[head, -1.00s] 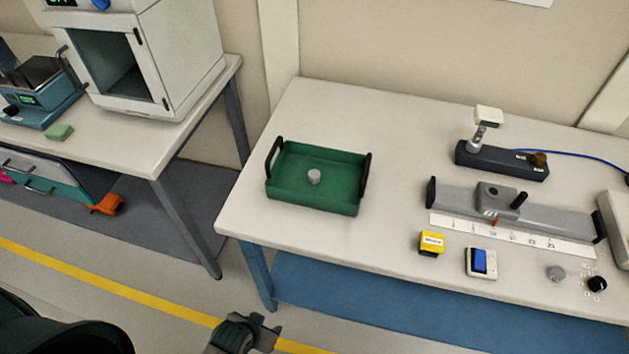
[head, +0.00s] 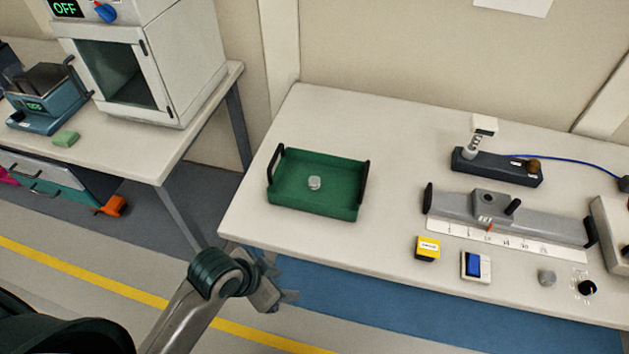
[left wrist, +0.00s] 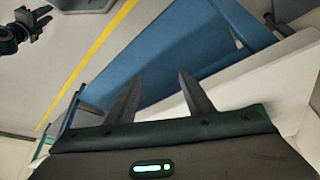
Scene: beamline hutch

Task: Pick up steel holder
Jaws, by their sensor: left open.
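A small grey metal cylinder (head: 314,183) stands in the green tray (head: 335,210) on the white table. A similar grey cylinder (head: 547,278) stands near the table's front edge at the right. I cannot tell which is the steel holder. My left gripper (head: 280,280) is open and empty, in front of the table's front left edge and apart from both cylinders. Its two fingers show spread in the left wrist view (left wrist: 158,95), with no cylinder visible there. What looks like my right gripper (left wrist: 38,22) is at that view's upper left corner, too small to judge.
The tray has black upright handles (head: 363,188). At the right are a grey rail (head: 465,207), a dark stand (head: 495,166), a yellow block (head: 427,248), a blue-and-white device (head: 476,266) and a black knob (head: 587,287). The tabletop around the tray is clear.

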